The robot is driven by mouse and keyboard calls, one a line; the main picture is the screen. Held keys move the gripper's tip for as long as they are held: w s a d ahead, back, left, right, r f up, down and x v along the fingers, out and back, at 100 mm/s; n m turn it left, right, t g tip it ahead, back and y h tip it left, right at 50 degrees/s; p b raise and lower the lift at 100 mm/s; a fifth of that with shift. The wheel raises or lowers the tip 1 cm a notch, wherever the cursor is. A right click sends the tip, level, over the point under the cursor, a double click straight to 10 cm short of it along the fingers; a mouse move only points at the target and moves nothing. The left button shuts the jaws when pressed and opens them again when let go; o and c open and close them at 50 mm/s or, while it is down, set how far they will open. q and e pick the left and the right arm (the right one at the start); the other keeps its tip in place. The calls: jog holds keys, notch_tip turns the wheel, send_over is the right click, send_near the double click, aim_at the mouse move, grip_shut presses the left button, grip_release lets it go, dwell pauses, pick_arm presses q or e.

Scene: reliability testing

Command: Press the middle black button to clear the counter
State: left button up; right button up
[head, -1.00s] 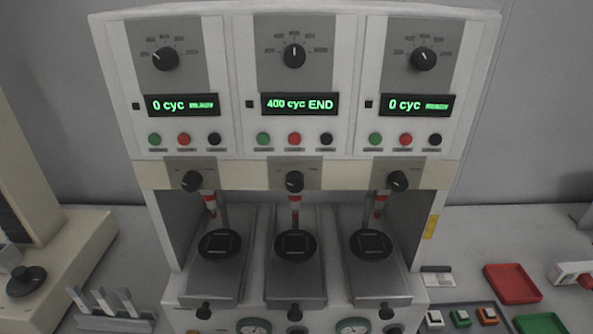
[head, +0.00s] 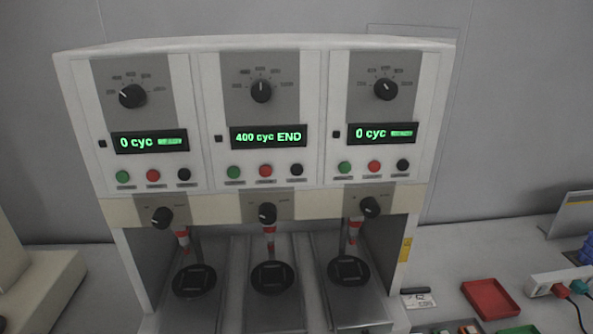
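A white test machine (head: 210,180) with three panels stands in the head view. The middle panel has a green button (head: 233,172), a red button (head: 265,170) and, at right, the middle black button (head: 297,169). The middle counter display (head: 268,136) reads "400 cyc END". The left display (head: 150,141) and right display (head: 376,133) each read "0 cyc". The left panel has a black button (head: 184,174) and the right panel has one (head: 403,165). Neither of my grippers shows in the head view. Nothing covers the buttons.
Three stations with round black pads stand below the panels, such as the middle pad (head: 272,277). A red tray (head: 491,299) and a white power strip (head: 560,281) with plugs lie at the right. A beige device (head: 35,285) stands at the left.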

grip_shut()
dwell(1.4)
